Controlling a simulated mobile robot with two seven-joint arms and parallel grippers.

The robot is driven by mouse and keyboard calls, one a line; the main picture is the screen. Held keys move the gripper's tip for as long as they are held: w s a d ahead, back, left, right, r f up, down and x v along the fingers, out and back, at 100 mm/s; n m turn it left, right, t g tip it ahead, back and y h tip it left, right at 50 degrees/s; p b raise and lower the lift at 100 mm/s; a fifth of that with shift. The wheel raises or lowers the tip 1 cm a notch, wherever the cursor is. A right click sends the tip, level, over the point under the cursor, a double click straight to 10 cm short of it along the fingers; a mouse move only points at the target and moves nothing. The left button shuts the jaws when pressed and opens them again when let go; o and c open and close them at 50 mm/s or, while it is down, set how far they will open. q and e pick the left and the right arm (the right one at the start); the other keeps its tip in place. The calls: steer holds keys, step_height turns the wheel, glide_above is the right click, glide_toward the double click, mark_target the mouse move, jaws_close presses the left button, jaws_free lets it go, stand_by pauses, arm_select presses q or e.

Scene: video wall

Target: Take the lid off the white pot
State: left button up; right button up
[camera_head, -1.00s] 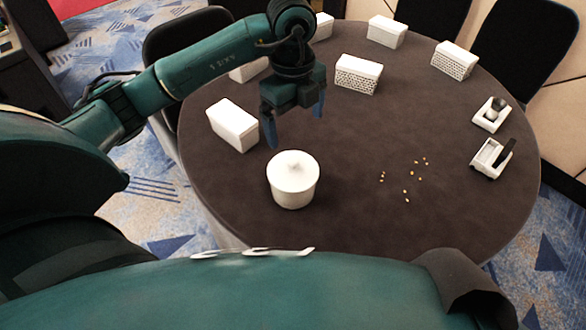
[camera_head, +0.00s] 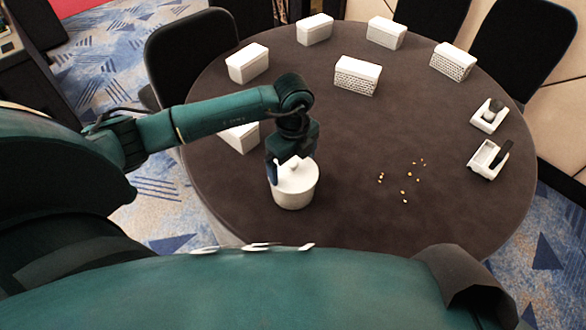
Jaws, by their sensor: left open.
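The white pot (camera_head: 294,198) stands upright on the dark round table, near its front left edge. Its white lid (camera_head: 305,181) is on top, with a small knob partly hidden by my gripper. My left gripper (camera_head: 294,180) points down over the lid, its fingers apart on the two sides of the knob. I cannot tell whether the fingers touch the lid. My right gripper is not in view.
Several white boxes stand on the round table (camera_head: 350,200), one (camera_head: 240,138) partly behind my left arm. Small yellowish bits (camera_head: 408,178) lie right of the pot. Two small white holders (camera_head: 488,158) with dark items are at the right edge. The table's middle is clear.

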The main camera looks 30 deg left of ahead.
arm_select(q)
steer(key=shift+f, duration=0.2)
steer(key=shift+s+f, duration=0.1)
steer(key=shift+s, duration=0.05)
steer(key=c, duration=1.9)
steer(key=shift+c, duration=0.2)
